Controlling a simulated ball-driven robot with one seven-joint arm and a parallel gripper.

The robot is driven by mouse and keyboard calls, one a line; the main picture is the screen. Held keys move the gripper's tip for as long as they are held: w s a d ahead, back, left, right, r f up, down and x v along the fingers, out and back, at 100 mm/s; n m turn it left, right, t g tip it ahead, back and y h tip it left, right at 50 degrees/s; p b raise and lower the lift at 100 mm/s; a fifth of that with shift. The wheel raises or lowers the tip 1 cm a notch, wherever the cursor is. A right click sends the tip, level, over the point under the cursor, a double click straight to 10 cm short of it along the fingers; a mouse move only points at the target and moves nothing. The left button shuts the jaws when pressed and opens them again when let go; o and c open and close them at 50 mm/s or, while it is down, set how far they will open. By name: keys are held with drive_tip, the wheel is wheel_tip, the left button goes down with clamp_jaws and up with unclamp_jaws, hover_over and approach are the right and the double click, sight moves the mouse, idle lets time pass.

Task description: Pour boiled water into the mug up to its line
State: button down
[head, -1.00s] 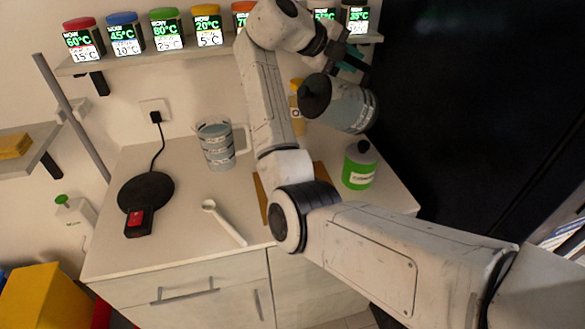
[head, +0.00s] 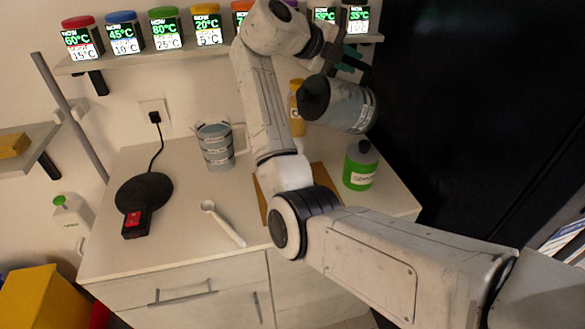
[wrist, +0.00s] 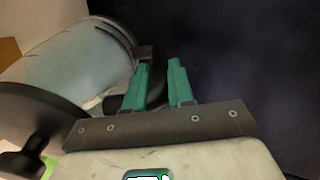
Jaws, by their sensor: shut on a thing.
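A kettle (head: 352,106) with a translucent grey body and a dark lid is held in the air at the right of the head view. It is tipped well over, its lid end toward the left. My gripper (head: 350,60) is shut on its dark handle; in the wrist view the teal fingers (wrist: 160,82) close around the handle beside the kettle body (wrist: 85,55). The mug (head: 215,146), clear with printed bands and a handle at right, stands upright on the counter, left of the kettle and apart from it. It looks bluish-grey inside; its exact level is unclear.
A black round kettle base (head: 146,192) sits at the counter's left. A white spoon (head: 223,224), a green bottle (head: 360,166) and a yellow bottle (head: 296,108) stand or lie nearby. A shelf (head: 130,60) with several temperature-labelled dispensers runs above. A dark panel is at right.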

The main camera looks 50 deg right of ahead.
drive_tip(key=shift+w+a+r+h+b, duration=0.2)
drive_tip(key=shift+a+h+b, duration=0.4)
drive_tip(key=shift+b, duration=0.5)
idle(3.0)
